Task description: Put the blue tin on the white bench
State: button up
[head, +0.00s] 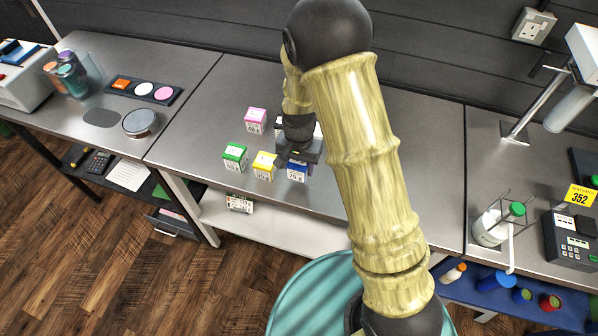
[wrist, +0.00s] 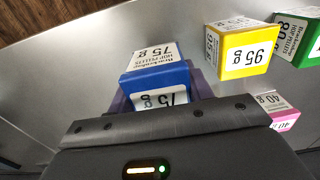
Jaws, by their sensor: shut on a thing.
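The blue tin (head: 297,173), a small box-shaped pack with a white 75 g label, is at the right end of the row on the middle grey-topped bench (head: 215,115). That bench has a white frame and a white lower shelf (head: 280,233). My gripper (head: 298,157) points down at the blue tin and is shut on it. In the wrist view the blue tin (wrist: 158,82) sits between the purple jaws, with its lower part hidden by my gripper. I cannot tell whether it touches the bench top.
A yellow pack (head: 264,167) stands close left of the blue tin, with a green pack (head: 235,157) and a pink pack (head: 255,120) beyond. A small box (head: 239,204) sits on the white shelf. The left bench (head: 85,50) holds jars and discs; the right bench holds a keypad device (head: 571,240).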

aim_at(299, 174)
jog(key=shift+f+p, duration=0.45)
jog(key=shift+f, duration=1.65)
jog(key=shift+f, duration=0.2)
jog(key=o, duration=1.1)
jog(key=shift+r, duration=0.1)
notch_tip(299, 174, up, 12)
jog(key=shift+r+b, duration=0.1)
jog(key=shift+b, duration=1.1)
jog(key=shift+s, duration=0.1)
